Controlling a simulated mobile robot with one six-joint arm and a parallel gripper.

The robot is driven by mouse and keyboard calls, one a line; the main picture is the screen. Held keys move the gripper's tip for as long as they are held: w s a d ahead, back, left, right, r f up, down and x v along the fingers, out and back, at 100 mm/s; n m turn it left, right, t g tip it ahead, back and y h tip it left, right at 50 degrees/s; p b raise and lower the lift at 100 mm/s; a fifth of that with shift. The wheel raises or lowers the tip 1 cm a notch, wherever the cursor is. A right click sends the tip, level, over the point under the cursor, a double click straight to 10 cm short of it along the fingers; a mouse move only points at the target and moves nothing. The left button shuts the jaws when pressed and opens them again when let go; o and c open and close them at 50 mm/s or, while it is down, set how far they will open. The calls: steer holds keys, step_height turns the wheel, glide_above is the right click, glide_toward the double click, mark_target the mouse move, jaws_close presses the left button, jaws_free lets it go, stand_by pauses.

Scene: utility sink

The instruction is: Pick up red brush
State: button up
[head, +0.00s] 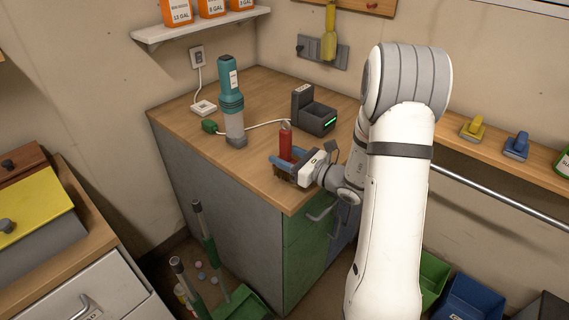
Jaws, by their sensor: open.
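The red brush (286,142) stands upright near the front corner of the wooden worktop, with its red handle upward and a pale tip on top. My gripper (282,163) is at the brush's lower part, reaching in from the right. Its jaws are open and appear to be on either side of the brush. They hide part of its lower end, so I cannot tell whether they touch it.
The worktop (180,115) also holds a teal flashlight-like tool (231,95), a dark charger dock (314,112) and a white cable. A shelf (190,27) with orange containers hangs above. Yellow and blue brushes (515,146) sit on a right ledge. Long-handled tools (205,235) stand below.

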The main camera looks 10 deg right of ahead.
jaws_close()
stand_by(0.3)
steer(key=shift+r, duration=0.15)
step_height(320, 180, up, 10)
steer(key=shift+f, duration=0.1)
stand_by(0.3)
